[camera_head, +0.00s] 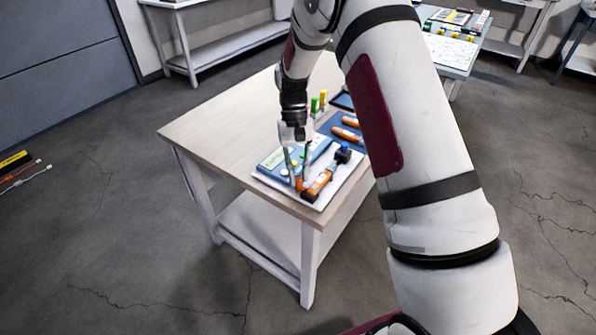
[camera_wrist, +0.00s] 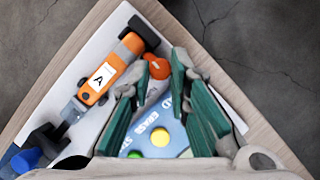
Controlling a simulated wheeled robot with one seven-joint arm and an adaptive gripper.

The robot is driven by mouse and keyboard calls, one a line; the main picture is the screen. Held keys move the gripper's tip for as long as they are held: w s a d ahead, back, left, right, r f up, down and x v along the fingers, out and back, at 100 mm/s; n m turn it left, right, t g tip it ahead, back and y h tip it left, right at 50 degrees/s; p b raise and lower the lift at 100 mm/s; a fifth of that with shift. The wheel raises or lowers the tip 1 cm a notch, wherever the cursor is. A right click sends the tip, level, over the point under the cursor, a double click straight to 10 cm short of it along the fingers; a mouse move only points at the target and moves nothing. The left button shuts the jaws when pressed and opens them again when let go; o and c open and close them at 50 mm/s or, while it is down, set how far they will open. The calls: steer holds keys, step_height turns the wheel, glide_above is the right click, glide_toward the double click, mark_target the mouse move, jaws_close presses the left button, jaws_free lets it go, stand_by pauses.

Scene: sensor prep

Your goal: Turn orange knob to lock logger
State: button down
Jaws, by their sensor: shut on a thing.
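The orange knob (camera_wrist: 158,69) sits between my fingertips at the end of the blue panel. My gripper (camera_wrist: 161,65) is shut on it, with one green-padded finger on each side; in the head view my gripper (camera_head: 297,180) reaches down to the board's near end. The orange logger (camera_wrist: 103,78), labelled A and with dark ends, lies just left of the knob in the wrist view. In the head view the logger (camera_head: 320,185) lies to the right of the fingers. The blue panel (camera_wrist: 180,134) carries a yellow button (camera_wrist: 160,137) and a green button (camera_wrist: 135,155). The fingers hide part of it.
A white board (camera_wrist: 60,83) lies under the logger and panel, near the wooden table's (camera_head: 215,135) front corner. Other orange devices (camera_head: 345,134) lie on a blue mat behind. Green and yellow pieces (camera_head: 319,101) stand farther back. The table's left side is clear.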

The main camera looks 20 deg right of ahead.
steer(key=c, duration=1.5)
jaws_free()
steer(key=shift+v, duration=5.95)
steer(key=shift+r, duration=0.15)
